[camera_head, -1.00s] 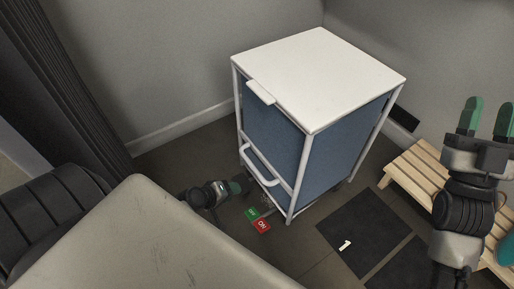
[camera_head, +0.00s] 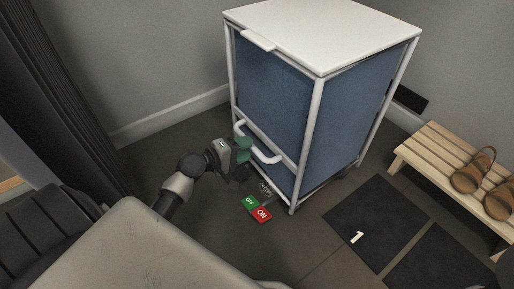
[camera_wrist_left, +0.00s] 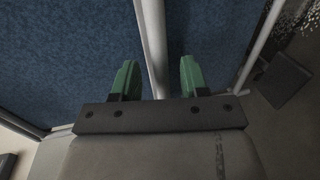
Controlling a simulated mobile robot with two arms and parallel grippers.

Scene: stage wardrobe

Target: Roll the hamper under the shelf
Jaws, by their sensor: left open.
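The hamper (camera_head: 345,115) has blue fabric sides, a white tube frame and a white lid, and stands upright in the head view. A white looped handle (camera_head: 266,158) sticks out low on its front. My left gripper (camera_head: 244,147) is open at the handle's left part. In the left wrist view, a white bar (camera_wrist_left: 152,45) runs between the two green fingertips (camera_wrist_left: 158,78), with blue fabric behind it. I cannot tell whether the fingers touch the bar. My right gripper is out of view. No shelf can be made out.
Green OFF and red ON tags (camera_head: 257,209) are on the floor by the hamper's front corner. Dark floor mats (camera_head: 375,220), one marked 1, lie to the right. A dark curtain (camera_head: 65,95) hangs left.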

